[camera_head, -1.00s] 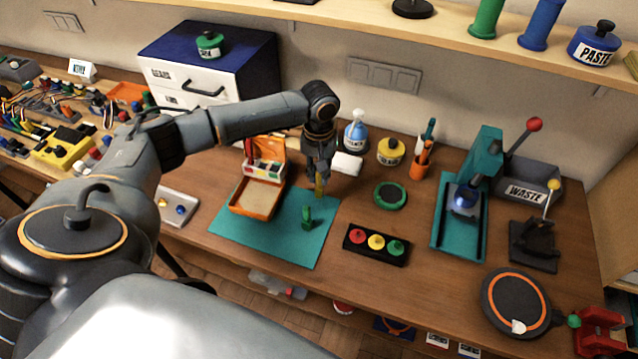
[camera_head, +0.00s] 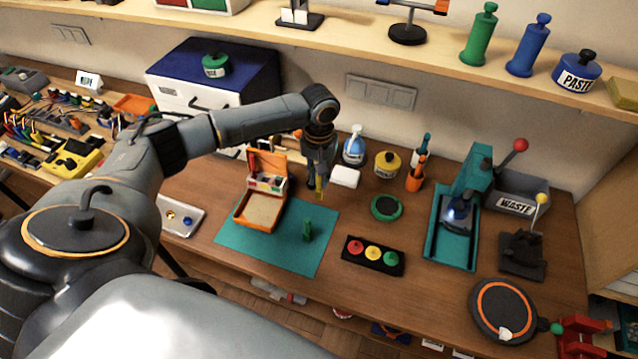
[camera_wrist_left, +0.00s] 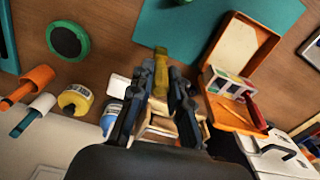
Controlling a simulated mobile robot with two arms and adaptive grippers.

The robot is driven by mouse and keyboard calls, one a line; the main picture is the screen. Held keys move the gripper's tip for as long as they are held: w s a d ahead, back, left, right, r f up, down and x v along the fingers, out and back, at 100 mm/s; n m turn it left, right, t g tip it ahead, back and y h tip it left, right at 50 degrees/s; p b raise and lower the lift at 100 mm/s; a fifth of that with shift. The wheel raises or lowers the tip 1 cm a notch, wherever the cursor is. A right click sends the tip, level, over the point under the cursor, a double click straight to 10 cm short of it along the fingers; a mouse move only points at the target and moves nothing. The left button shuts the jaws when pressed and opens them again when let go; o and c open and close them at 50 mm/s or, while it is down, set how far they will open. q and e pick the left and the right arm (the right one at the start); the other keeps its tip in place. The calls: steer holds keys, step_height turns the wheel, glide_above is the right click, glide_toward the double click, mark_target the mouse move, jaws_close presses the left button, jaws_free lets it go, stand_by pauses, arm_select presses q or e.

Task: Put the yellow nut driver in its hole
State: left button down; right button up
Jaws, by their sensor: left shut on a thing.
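My left gripper (camera_head: 319,172) is shut on the yellow nut driver (camera_head: 319,188). It holds the driver above the bench, behind the teal mat (camera_head: 262,245) and right of the open orange case (camera_head: 247,218). In the left wrist view, the yellow driver (camera_wrist_left: 161,62) sticks out between the fingertips (camera_wrist_left: 161,82). A wooden, box-like holder (camera_wrist_left: 160,125) shows partly between and behind the fingers. I cannot make out the driver's hole. My right gripper is not in view.
A white block (camera_head: 345,177), blue-labelled bottle (camera_head: 354,150) and yellow jar (camera_head: 387,163) stand right of the gripper. A black tray with coloured buttons (camera_head: 373,255) lies in front. A shelf (camera_head: 330,40) runs above.

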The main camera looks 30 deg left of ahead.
arm_select(q)
steer(key=shift+r, duration=0.4)
steer(key=shift+f, duration=0.1)
